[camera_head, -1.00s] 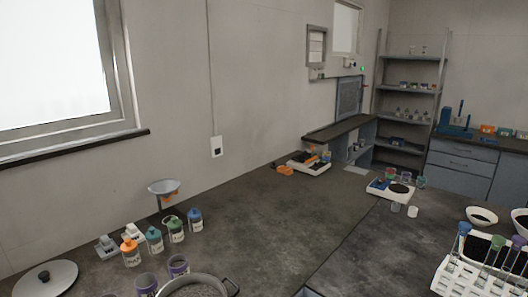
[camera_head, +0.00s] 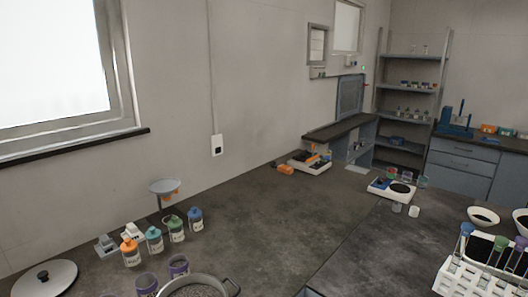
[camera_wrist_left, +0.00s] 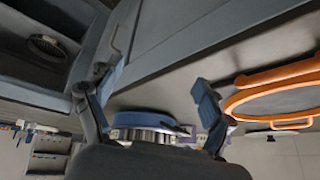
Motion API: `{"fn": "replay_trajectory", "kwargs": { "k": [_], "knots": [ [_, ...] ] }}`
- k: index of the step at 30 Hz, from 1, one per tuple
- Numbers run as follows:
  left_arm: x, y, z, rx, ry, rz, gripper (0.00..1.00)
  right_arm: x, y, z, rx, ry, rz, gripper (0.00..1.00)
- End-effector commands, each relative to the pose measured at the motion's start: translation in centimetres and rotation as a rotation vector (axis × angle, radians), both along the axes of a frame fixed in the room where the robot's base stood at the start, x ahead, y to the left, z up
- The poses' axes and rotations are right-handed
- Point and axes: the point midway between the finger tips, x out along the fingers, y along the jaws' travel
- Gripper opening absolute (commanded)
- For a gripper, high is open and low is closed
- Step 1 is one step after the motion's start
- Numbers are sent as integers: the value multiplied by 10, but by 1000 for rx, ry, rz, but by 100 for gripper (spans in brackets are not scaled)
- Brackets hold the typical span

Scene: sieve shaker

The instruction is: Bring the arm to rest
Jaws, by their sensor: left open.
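My left gripper (camera_wrist_left: 157,95) shows in the left wrist view with its two fingers spread apart and nothing between the tips. A blue-rimmed round thing with a metal side (camera_wrist_left: 150,128) shows beyond it, low between the fingers and partly hidden by the gripper body. An orange-rimmed round thing with handles (camera_wrist_left: 283,92), like a sieve, is to the right of the right finger, apart from it. Neither arm shows in the head view, and my right gripper is in neither view.
In the head view, a metal pan (camera_head: 198,286), lidded jars (camera_head: 155,239) and a round plate (camera_head: 45,278) crowd the near-left bench. A white tube rack (camera_head: 470,275) stands at right. The middle bench (camera_head: 265,225) is clear. A grey-blue panel edge (camera_wrist_left: 165,50) crosses the wrist view.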

Motion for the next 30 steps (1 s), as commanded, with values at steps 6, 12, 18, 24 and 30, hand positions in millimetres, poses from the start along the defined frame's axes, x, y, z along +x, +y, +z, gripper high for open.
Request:
{"fn": "replay_trajectory", "kwargs": {
  "k": [6,12,18,24,30],
  "knots": [
    [-41,-17,6,-8,152,21,81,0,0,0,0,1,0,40],
    [-40,-20,-30,-2,200,19,81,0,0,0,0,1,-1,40],
    [-33,-21,-83,-1,221,15,81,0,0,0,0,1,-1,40],
    [-36,-22,-156,1,253,11,81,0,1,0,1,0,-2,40],
    [-65,-19,-261,7,298,3,81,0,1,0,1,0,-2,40]
  ]
}}
